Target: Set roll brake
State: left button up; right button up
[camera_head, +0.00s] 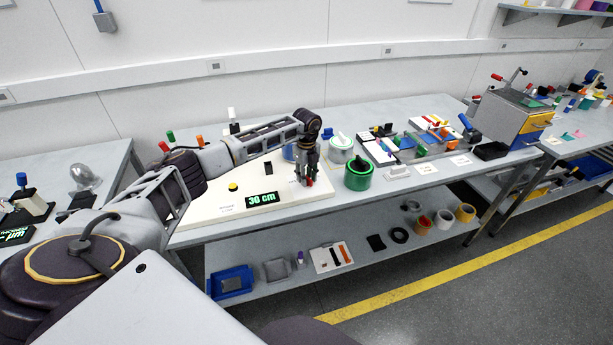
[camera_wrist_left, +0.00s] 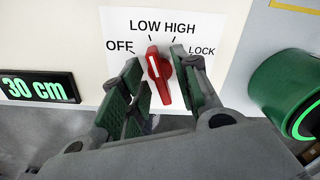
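A red knob (camera_wrist_left: 160,76) with a white pointer line sits on a white label plate (camera_wrist_left: 122,22) marked OFF, LOW, HIGH and LOCK. Its pointer end is at the LOW tick. My left gripper (camera_wrist_left: 158,66) has one finger on each side of the knob. A narrow gap shows on the left of the knob; contact on the right is unclear. In the head view my left gripper (camera_head: 308,182) points down at the right end of the cream board (camera_head: 205,200), mostly hiding the knob. My right gripper is not in view.
A display (camera_head: 263,199) reading 30 cm is on the board left of the gripper; it also shows in the wrist view (camera_wrist_left: 38,88). A green round container (camera_head: 358,178) stands close on the right. A yellow button (camera_head: 233,187) is farther left. The lower shelf holds trays and rolls.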

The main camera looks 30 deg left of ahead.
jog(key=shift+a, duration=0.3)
pick_arm(q)
grip_shut()
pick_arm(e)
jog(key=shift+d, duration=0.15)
